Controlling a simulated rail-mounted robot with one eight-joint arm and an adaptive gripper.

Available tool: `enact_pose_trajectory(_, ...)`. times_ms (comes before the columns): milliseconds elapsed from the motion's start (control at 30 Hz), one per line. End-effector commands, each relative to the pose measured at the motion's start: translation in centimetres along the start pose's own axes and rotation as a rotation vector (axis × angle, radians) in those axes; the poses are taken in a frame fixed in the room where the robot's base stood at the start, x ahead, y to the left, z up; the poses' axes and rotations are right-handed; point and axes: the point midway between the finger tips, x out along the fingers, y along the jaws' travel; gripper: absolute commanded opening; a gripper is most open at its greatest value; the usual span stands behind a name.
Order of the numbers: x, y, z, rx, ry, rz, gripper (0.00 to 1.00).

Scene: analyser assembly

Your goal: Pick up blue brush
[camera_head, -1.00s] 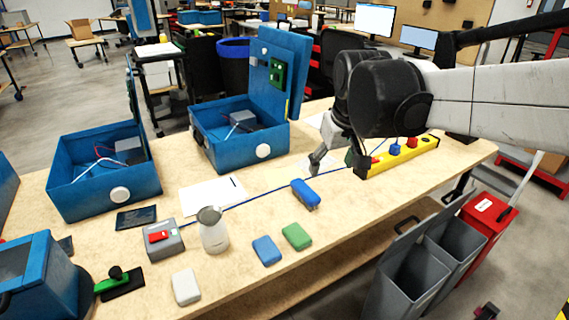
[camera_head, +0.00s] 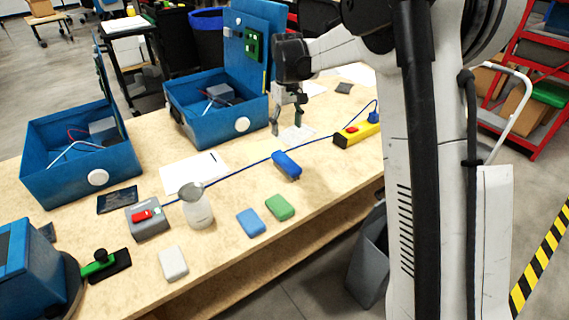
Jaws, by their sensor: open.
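A blue brush (camera_head: 287,165) with a dark bristle side lies on the wooden table, right of the middle, close beside a blue cable. My gripper (camera_head: 288,132) hangs above the far part of the table, behind the brush in the picture. Its fingers point down and stand apart, with nothing seen between them. It is clear of the brush.
A blue block (camera_head: 251,222), a green block (camera_head: 280,207) and a white block (camera_head: 173,262) lie near the front edge. A yellow power strip (camera_head: 356,134) is to the right. Open blue boxes (camera_head: 80,165) stand at the back.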

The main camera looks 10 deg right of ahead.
Motion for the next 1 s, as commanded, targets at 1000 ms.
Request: enact_pose_trajectory(1000,10.8,-0.1,-0.4,-0.008,-0.012,-0.005,0.59)
